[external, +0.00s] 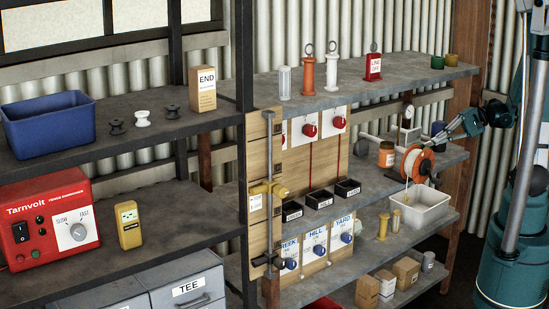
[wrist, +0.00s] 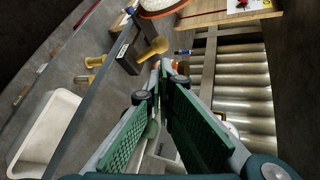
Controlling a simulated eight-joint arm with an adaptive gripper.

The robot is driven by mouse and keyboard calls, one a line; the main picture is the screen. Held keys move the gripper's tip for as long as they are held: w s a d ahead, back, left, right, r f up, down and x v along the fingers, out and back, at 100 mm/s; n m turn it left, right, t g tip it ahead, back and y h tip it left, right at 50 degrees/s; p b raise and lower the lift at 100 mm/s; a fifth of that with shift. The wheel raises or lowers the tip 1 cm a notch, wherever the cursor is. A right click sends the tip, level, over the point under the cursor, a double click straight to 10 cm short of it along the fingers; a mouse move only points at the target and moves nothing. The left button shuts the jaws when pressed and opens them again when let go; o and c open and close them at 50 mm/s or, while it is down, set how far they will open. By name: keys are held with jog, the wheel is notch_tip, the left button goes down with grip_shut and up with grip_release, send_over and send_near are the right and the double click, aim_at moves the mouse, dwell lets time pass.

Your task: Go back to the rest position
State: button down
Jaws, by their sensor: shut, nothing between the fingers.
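My gripper (external: 447,133) is at the right end of the middle shelf in the external view, in front of the back wall and above the orange-and-white reel (external: 414,164). It comes from my teal arm at the right edge. In the wrist view my gripper (wrist: 163,78) has its two green-padded fingers converging to their tips. It is shut and empty. No rest position is marked in either view.
A white bin (external: 424,212) sits on the lower shelf, also in the wrist view (wrist: 50,125). An orange jar (external: 386,154) and a dial gauge (external: 408,117) stand near my gripper. The upper shelf (external: 430,77) runs above it. Yellow fittings (external: 384,226) stand left of the bin.

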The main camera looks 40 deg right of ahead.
jog(key=s+a+r+n+h, duration=0.7)
jog(key=a+r+n+h, duration=0.1)
jog(key=a+h, duration=0.3)
jog(key=shift+s+a+r+t+p, duration=0.35)
jog(key=shift+s+a+r+t, duration=0.1)
jog(key=shift+r, duration=0.2)
dwell(1.3)
jog(key=c, duration=3.2)
grip_release()
